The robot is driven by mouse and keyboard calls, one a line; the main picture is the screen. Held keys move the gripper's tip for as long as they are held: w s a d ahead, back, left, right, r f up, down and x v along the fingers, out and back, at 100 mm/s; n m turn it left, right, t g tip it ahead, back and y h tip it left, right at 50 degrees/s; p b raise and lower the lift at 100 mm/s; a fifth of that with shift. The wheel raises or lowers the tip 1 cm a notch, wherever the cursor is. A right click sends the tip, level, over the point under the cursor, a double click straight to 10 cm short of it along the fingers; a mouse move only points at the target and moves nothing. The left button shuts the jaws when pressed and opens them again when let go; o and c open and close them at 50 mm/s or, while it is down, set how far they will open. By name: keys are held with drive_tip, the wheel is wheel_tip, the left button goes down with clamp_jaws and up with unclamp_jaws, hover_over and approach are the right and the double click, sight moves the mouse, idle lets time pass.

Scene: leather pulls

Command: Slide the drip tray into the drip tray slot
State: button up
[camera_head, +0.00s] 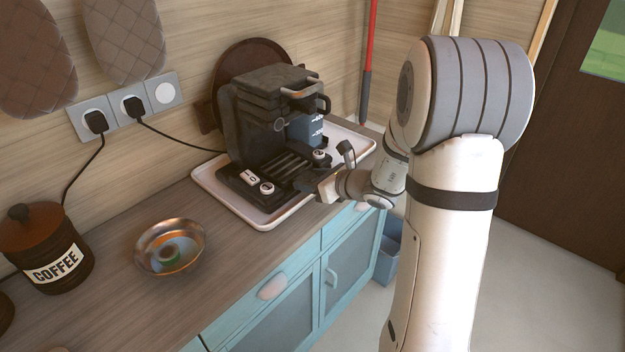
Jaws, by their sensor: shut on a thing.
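A dark coffee machine (262,112) stands on a white tray on the counter. The drip tray (285,168), dark with a slatted top, is low at the machine's front, between two small white-marked controls. My gripper (308,184) is at the front edge of the drip tray, shut on it. The fingertips are small and dark against the tray, so the exact grip is hard to see. The drip tray slot is hidden behind the drip tray and machine front. I cannot tell how deep the drip tray sits in it.
The white tray (216,191) has a raised rim around the machine. A blue-grey water container (304,132) is on the machine's right side. A copper bowl (170,246) and a coffee canister (48,249) stand left on the counter. Power cables run along the wall.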

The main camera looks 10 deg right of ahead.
drive_tip(key=o, duration=1.4)
drive_tip(key=shift+c, duration=0.2)
drive_tip(key=v, duration=0.8)
drive_tip(key=s+a+r+n+g+p, duration=0.25)
drive_tip(key=s+a+n+g, duration=0.65)
drive_tip(key=s+n, duration=0.6)
drive_tip(key=s+d+r+n+h, duration=0.3)
drive_tip(key=s+n+h, duration=0.4)
drive_tip(key=n, duration=0.6)
drive_tip(key=shift+s+d+r+n+t+h+p, duration=0.25)
drive_tip(key=shift+d+n+h+p, duration=0.2)
drive_tip(key=shift+d, duration=0.4)
